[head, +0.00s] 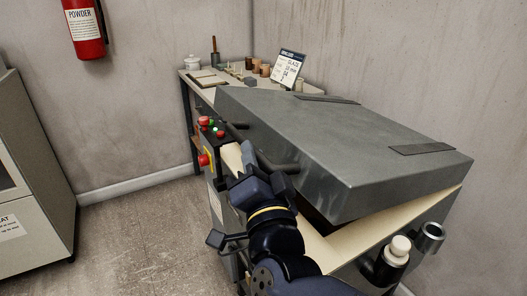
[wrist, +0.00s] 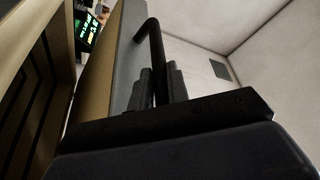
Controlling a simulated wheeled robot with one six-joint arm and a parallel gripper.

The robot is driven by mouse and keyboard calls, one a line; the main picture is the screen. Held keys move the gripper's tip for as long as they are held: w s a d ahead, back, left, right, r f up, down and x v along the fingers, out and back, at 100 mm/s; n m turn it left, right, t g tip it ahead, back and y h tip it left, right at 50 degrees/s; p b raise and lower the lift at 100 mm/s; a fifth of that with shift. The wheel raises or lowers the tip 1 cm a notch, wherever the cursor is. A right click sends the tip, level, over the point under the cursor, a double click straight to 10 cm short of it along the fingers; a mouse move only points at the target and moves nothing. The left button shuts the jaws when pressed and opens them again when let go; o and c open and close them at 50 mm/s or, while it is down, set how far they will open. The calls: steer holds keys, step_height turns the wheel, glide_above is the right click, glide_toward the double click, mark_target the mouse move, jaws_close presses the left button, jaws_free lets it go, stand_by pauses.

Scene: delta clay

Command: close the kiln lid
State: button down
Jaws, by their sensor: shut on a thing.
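The kiln lid (head: 335,135) is a thick grey metal slab, tilted and nearly down over the kiln, with a dark gap under its near edge. The cream kiln rim (head: 350,238) shows below it. My gripper (head: 248,160) is at the lid's front edge. In the wrist view my gripper (wrist: 160,85) has its two fingers around the dark bar handle (wrist: 152,38), shut on it. The lid's side also shows in the wrist view (wrist: 127,60). The fingers partly hide the handle in the head view.
A control panel with red buttons (head: 205,159) is on the kiln's front left. A work table (head: 187,75) with pots and a sign stands behind. A grey cabinet (head: 30,190) is at left; the floor (head: 135,235) between is clear. A fire extinguisher (head: 85,28) hangs on the wall.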

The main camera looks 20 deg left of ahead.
step_height(320, 180, down, 15)
steer(key=s+n+b, duration=0.1)
steer(key=b, duration=1)
steer(key=shift+a+n+y+b, duration=0.3)
steer(key=shift+a+y+b, duration=0.05)
steer(key=shift+a+y, duration=0.1)
steer(key=c, duration=1.6)
jaws_free()
steer(key=shift+o, duration=1.2)
steer(key=shift+r, duration=0.15)
steer(key=shift+s, duration=0.1)
steer(key=p+v, duration=0.2)
steer(key=v, duration=0.8)
steer(key=shift+s+d, duration=0.25)
steer(key=shift+s, duration=0.05)
